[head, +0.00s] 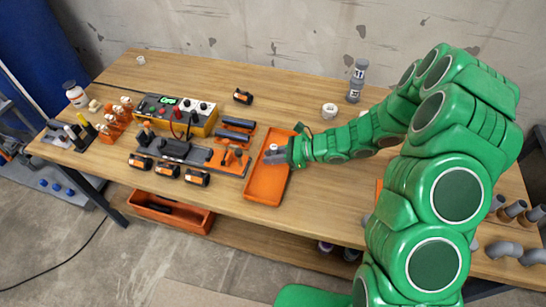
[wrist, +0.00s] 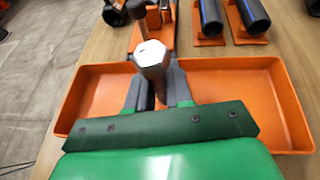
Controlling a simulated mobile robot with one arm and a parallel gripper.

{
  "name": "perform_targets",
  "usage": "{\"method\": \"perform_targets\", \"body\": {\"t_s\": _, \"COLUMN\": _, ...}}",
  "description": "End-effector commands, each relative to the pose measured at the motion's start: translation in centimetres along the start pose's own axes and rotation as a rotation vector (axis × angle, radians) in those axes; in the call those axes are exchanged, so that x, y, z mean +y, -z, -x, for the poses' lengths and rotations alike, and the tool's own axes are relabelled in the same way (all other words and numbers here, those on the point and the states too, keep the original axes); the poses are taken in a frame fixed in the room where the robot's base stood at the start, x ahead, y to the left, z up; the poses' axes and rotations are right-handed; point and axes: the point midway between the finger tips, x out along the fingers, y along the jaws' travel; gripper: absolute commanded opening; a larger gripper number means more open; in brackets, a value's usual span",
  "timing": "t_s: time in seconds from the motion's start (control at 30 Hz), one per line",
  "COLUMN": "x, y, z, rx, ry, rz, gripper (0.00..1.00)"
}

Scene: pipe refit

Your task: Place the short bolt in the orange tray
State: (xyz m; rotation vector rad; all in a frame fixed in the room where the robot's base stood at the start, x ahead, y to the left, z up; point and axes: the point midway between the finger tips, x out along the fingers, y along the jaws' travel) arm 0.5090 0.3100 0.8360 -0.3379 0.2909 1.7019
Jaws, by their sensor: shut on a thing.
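The short bolt (wrist: 151,57) has a silver hex head facing the wrist camera. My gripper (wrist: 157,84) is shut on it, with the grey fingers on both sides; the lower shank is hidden. The orange tray (wrist: 240,72) lies below and around the gripper in the wrist view. In the head view the orange tray (head: 265,188) is a long shallow tray near the table's front edge. My gripper (head: 276,154) is over its far part, with the bolt (head: 273,148) showing as a small pale end. I cannot tell the exact height above the tray floor.
Left of the tray are an orange clamp (head: 236,157) and dark pipe pieces on orange holders (head: 236,130). A yellow control box (head: 177,113) stands farther left. Several black-and-orange pieces (head: 197,177) lie near the front edge. A white ring (head: 329,111) and grey cylinder (head: 356,82) stand behind my arm.

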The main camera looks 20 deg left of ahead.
Motion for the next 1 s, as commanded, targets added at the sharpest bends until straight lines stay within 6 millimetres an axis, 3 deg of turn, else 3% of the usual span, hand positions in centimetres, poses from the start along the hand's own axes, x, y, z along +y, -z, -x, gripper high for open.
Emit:
{"method": "perform_targets", "body": {"t_s": 0.5, "x": -0.03, "y": 1.04, "z": -0.42, "rx": 0.0, "ry": 0.001, "rz": 0.001, "gripper": 0.0}}
{"method": "perform_targets", "body": {"t_s": 0.53, "x": -0.03, "y": 1.04, "z": -0.41, "rx": 0.0, "ry": 0.001, "rz": 0.001, "gripper": 0.23}}
{"method": "perform_targets", "body": {"t_s": 0.67, "x": -0.03, "y": 1.02, "z": -0.4, "rx": 0.0, "ry": 0.001, "rz": 0.002, "gripper": 0.43}}
{"method": "perform_targets", "body": {"t_s": 1.0, "x": -0.03, "y": 0.94, "z": -0.36, "rx": 0.0, "ry": 0.001, "rz": 0.002, "gripper": 0.46}}
